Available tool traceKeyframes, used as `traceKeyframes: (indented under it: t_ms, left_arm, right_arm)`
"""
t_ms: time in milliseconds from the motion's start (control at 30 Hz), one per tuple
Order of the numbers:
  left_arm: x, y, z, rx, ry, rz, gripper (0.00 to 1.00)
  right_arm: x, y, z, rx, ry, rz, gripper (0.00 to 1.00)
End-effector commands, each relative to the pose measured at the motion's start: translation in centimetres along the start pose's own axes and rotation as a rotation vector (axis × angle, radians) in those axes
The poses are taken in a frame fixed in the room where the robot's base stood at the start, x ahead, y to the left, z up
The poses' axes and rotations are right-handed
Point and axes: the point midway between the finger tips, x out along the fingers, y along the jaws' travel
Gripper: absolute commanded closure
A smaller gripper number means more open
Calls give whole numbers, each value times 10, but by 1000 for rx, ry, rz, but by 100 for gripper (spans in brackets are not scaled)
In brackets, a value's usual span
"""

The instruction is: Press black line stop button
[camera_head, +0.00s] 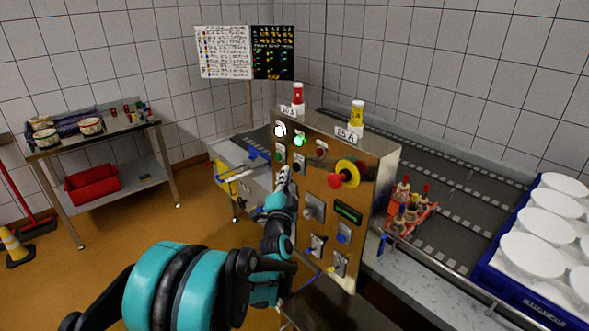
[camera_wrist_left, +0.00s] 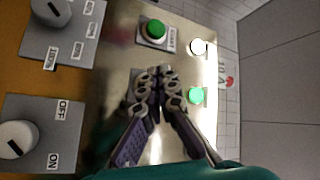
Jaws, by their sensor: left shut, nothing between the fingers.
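The steel control panel (camera_head: 325,205) stands in the middle of the head view. On it a small black button (camera_head: 299,161) on a grey plate sits below the lit green lamp (camera_head: 299,140) and right of a green button (camera_head: 279,155). My left gripper (camera_head: 284,172) is shut and empty, its fingertips close to the panel just below and left of the black button in the picture. In the left wrist view the shut fingers (camera_wrist_left: 154,82) cover the plate behind them, so the black button is hidden there. I cannot tell whether they touch it.
A red emergency knob on a yellow ring (camera_head: 345,174) juts out right of the gripper. A red button (camera_head: 321,148), a lit white lamp (camera_head: 280,130) and rotary switches are nearby. A conveyor (camera_head: 440,180) and blue crate (camera_head: 487,262) with white moulds lie right.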

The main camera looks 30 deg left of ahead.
Motion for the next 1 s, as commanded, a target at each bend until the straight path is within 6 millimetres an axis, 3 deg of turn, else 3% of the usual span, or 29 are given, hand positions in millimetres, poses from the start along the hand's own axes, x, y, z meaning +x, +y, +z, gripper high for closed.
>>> traceKeyframes:
  t_ms: [1000]
  left_arm:
    - [6, 4, -5, 0, 0, 0, 100]
  right_arm:
    - [1, 0, 1, 0, 0, 0, 60]
